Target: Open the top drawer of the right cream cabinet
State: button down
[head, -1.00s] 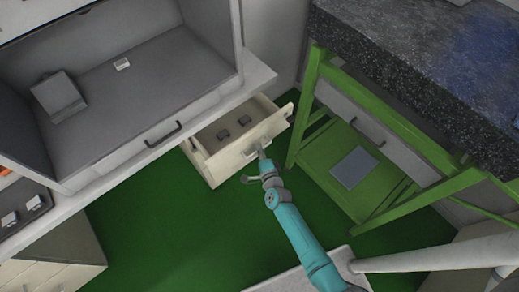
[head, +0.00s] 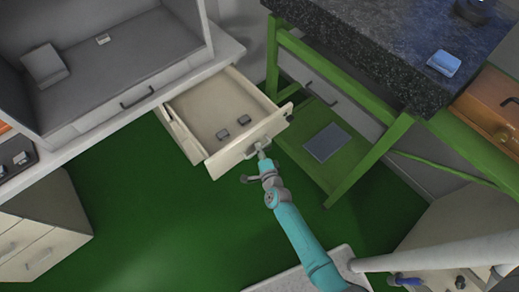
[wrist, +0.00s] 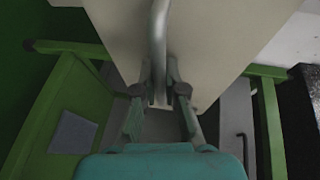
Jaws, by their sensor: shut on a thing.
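The top drawer (head: 222,108) of the right cream cabinet is pulled well out from under the grey worktop in the head view. Two small dark items (head: 233,128) lie inside it. My gripper (head: 262,150) is at the middle of the drawer front. In the wrist view my gripper (wrist: 159,88) has its fingers closed on the grey bar handle (wrist: 159,40), against the cream drawer front (wrist: 215,35). The cabinet body below the drawer is mostly hidden.
A green-framed bench (head: 370,160) with a dark stone top stands close to the drawer's right side. Another cream cabinet (head: 40,225) stands at the left. Green floor (head: 150,220) in front of the drawer is clear.

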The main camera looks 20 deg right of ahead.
jog(key=c, duration=1.2)
grip_release()
jog(key=s, duration=0.4)
jog(key=s+r, duration=0.1)
jog(key=s, duration=0.3)
jog(key=s+a+r, duration=0.1)
jog(key=s, duration=0.2)
jog(key=shift+s, duration=0.4)
jog(key=s+d+r+n, duration=0.1)
jog(key=s+r+n, duration=0.35)
jog(key=s, duration=0.45)
jog(key=s+r+n, duration=0.4)
jog(key=s+r, duration=0.1)
jog(key=s, duration=0.5)
jog(key=s+r+n, duration=0.3)
jog(key=s+r, duration=0.1)
jog(key=r, duration=0.1)
jog(key=s+r+n+y, duration=0.1)
jog(key=s+r+n, duration=0.2)
jog(key=r, duration=0.3)
jog(key=s+r+n+g, duration=0.1)
jog(key=s+r+n, duration=0.2)
jog(key=s+r, duration=0.2)
jog(key=shift+s+a+r+n, duration=0.15)
jog(key=shift+s+r+n, duration=0.1)
jog(key=shift+n, duration=0.1)
